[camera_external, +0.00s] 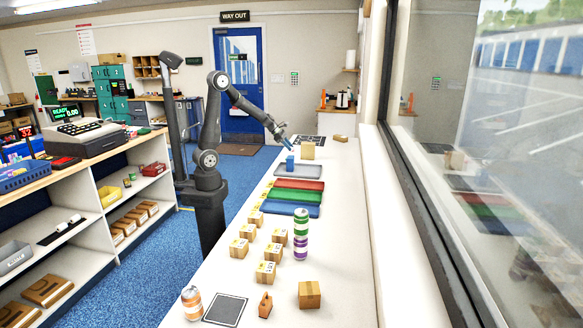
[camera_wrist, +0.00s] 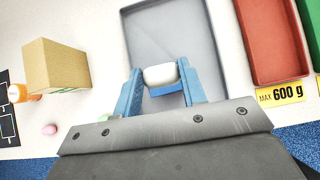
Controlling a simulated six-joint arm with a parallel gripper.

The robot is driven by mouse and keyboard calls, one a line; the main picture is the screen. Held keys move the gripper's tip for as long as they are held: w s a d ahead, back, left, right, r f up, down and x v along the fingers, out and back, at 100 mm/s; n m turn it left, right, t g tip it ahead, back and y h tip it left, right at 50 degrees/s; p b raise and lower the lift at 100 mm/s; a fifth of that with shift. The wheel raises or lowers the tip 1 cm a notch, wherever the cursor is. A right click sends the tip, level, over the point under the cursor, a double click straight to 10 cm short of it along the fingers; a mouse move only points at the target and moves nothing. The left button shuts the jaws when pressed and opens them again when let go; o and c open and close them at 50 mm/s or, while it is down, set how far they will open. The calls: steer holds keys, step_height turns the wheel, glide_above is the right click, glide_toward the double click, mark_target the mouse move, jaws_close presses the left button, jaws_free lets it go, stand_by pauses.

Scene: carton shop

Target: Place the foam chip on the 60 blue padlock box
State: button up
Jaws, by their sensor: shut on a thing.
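My gripper (camera_wrist: 160,82) is shut on a white, rounded foam chip (camera_wrist: 160,75), held between its blue fingertips. A blue box (camera_wrist: 167,90) shows partly just below the chip, inside the grey tray (camera_wrist: 203,40); the chip and fingers hide most of it. I cannot tell whether chip and box touch. In the external view my gripper (camera_external: 287,148) is right above the upright blue box (camera_external: 290,163) at the grey tray (camera_external: 297,170). The chip is too small to make out there, and no number is readable on the box.
Beside the grey tray are a red tray (camera_external: 300,184) and a green tray (camera_external: 294,195), then a blue tray (camera_external: 293,208). A cardboard block (camera_wrist: 55,65), an orange-capped bottle (camera_wrist: 15,93) and a pink piece (camera_wrist: 49,129) lie on the other side. Stacked cans (camera_external: 301,235) and small cartons stand nearer the camera.

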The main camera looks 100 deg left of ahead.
steer(key=shift+f, duration=1.95)
steer(key=shift+f, duration=0.15)
steer(key=o, duration=0.9)
steer(key=shift+o, duration=0.2)
steer(key=shift+s+r, duration=0.15)
steer(key=shift+r, duration=0.25)
steer(key=v, duration=1.1)
steer(key=shift+s, duration=0.2)
steer(key=shift+r, duration=0.1)
